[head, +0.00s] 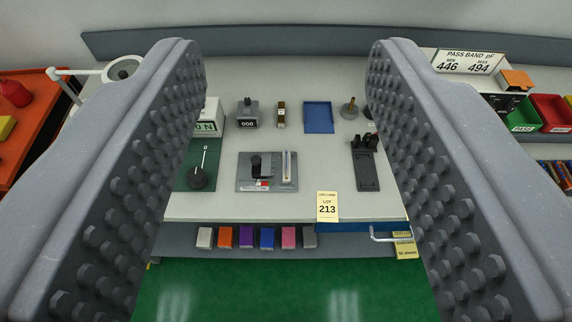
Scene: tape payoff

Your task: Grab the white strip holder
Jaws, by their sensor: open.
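My gripper (286,75) is open and empty, its two grey studded fingers framing the workbench from left and right. A small white block (204,238) sits at the left end of a row of coloured blocks on the ledge below the bench's front edge; it looks like the white strip holder. It is nearer than the fingertips in the picture, close to the left finger, and apart from it. A narrow upright white piece (287,168) also stands on a grey fixture plate (260,184) on the bench. The blocks are too small to show details.
Beside the white block are orange (225,237), purple (247,236), blue, pink and grey blocks. Green floor lies in front.

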